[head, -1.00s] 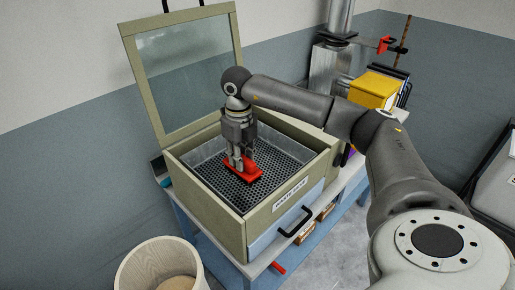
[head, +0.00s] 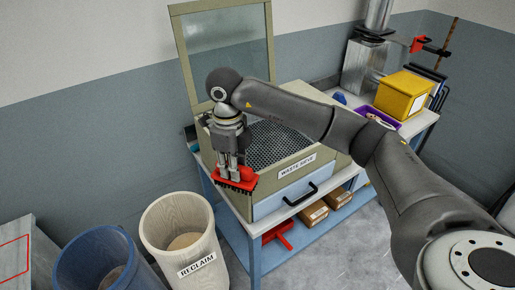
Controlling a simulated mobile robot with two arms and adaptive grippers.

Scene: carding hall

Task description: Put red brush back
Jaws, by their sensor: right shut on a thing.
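My right gripper (head: 228,168) is shut on the red brush (head: 240,180), which has dark bristles underneath. It holds the brush in front of the left front corner of the sieve box (head: 262,182), apart from the mesh. The box has a raised clear lid (head: 225,50), a perforated mesh (head: 275,143) and a label that seems to read "WASTE SIEVE". My left gripper is not in view.
A pale bin (head: 160,235) labelled RECLAIM and a blue bin (head: 75,270) stand at lower left, beside a grey surface (head: 35,240) with a red outline. A red tool (head: 279,235) and cardboard boxes (head: 314,213) are on the lower shelf. A yellow box (head: 403,95) stands at right.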

